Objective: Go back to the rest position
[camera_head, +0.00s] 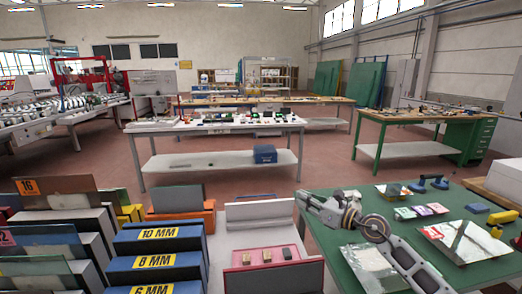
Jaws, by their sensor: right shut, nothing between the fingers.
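My right gripper (306,199) is shut and empty. Its arm comes in from the lower right, and the gripper points left over the left edge of the green-topped table (338,237). I cannot tell how high above the table it is. My left gripper is not in view.
On the green table are bagged sheets (465,241), small coloured packets (421,211), a blue handled tool (432,183) and a yellow item (502,217). Blue stepped blocks marked in MM (157,248) and a pink tray (262,255) stand at front left. Open red floor (330,160) lies beyond.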

